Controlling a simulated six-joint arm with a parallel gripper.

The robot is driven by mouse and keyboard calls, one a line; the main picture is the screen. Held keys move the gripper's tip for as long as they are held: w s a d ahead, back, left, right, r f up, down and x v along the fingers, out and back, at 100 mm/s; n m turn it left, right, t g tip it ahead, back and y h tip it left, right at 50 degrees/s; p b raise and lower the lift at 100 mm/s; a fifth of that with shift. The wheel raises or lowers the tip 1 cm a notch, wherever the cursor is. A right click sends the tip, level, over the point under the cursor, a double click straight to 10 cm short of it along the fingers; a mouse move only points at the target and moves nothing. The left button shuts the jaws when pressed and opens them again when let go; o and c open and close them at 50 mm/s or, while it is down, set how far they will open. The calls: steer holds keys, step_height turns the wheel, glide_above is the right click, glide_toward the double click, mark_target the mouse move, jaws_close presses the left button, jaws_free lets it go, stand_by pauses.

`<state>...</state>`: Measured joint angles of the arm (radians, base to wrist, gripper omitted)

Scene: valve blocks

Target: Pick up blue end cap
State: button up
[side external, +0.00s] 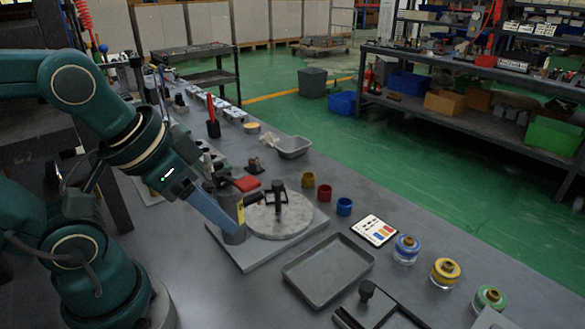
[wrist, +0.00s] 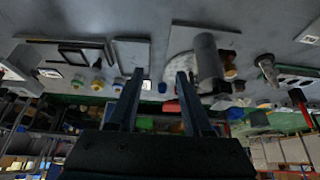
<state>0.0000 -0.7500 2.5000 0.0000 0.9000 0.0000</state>
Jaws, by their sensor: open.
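The blue end cap (side external: 344,207) is a small cup standing on the grey bench, right of the round stone-like disc (side external: 294,226). A small blue spot between my fingers in the wrist view (wrist: 162,87) looks like the same cap. My gripper (side external: 230,226) is over the left side of the disc's base plate, well left of the cap in the side view. In the wrist view its two fingers (wrist: 159,76) are apart with nothing held between them.
A dark post and grey cylinder stand at the disc, close to my gripper. A shallow grey tray (side external: 327,281) lies in front of the caps. A colour card (side external: 375,230) and jars with blue, yellow and green tops (side external: 406,248) are to the right. Bench around the blue cap is clear.

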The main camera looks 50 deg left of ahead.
steer(key=o, duration=0.4)
steer(key=shift+c, duration=0.2)
